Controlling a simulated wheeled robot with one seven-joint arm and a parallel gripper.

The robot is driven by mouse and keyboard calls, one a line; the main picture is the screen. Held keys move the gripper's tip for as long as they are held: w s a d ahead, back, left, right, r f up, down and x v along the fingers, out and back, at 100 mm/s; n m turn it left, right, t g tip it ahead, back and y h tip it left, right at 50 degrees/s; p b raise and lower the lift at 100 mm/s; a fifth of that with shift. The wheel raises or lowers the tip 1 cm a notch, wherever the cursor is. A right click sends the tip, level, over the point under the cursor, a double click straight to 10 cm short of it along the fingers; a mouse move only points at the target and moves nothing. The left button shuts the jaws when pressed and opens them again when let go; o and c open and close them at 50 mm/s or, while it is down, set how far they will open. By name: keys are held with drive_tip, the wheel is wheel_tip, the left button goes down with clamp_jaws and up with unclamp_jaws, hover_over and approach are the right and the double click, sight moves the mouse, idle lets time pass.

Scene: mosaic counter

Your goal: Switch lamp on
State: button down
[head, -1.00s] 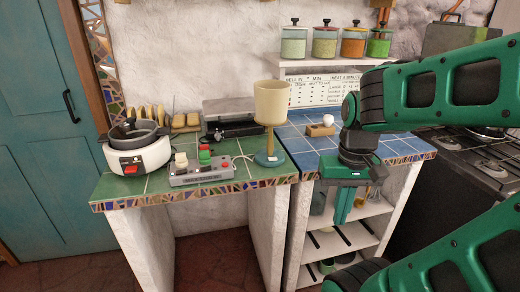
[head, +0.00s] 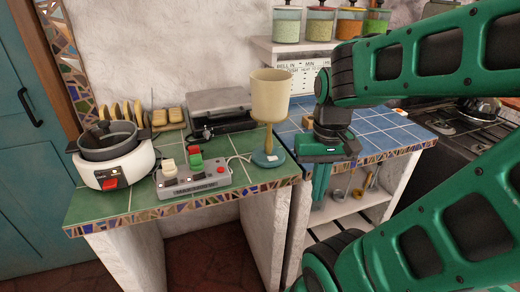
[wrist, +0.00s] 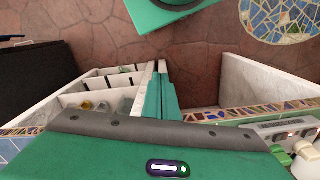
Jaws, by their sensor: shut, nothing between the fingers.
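My gripper (head: 318,195) points down, shut and empty, right of the lamp and in front of the blue counter. Its fingers (wrist: 161,98) show in the wrist view.
A white cooker (head: 118,167) stands at the left end of the green counter (head: 100,205). A grey press (head: 222,108) and a toast rack are behind. The blue tiled counter (head: 382,127) lies right, above open shelves, with the stove beyond. Floor (wrist: 195,65) is clear below the gripper.

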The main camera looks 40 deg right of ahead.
drive_tip(key=w+a+r+t, duration=0.1)
drive_tip(key=w+a, duration=0.1)
drive_tip(key=w, duration=0.4)
drive_tip(key=w+a+r+n+t+h, duration=0.1)
drive_tip(key=w+a, duration=0.1)
drive_tip(key=w, duration=0.4)
drive_tip(key=w+a+r+t+h, duration=0.1)
drive_tip(key=w+a, duration=0.1)
drive_tip(key=w, duration=0.5)
drive_tip(key=w+r+m+g+h, duration=0.4)
drive_tip(key=m+h, duration=0.1)
drive_tip(key=m, duration=1.1)
drive_tip(key=shift+w+g, duration=0.15)
drive_tip(key=shift+g, duration=0.25)
approach(272, 157)
drive_tip(key=x, duration=0.5)
drive_tip(key=shift+d+f, duration=0.1)
drive_tip(key=shift+f, duration=0.1)
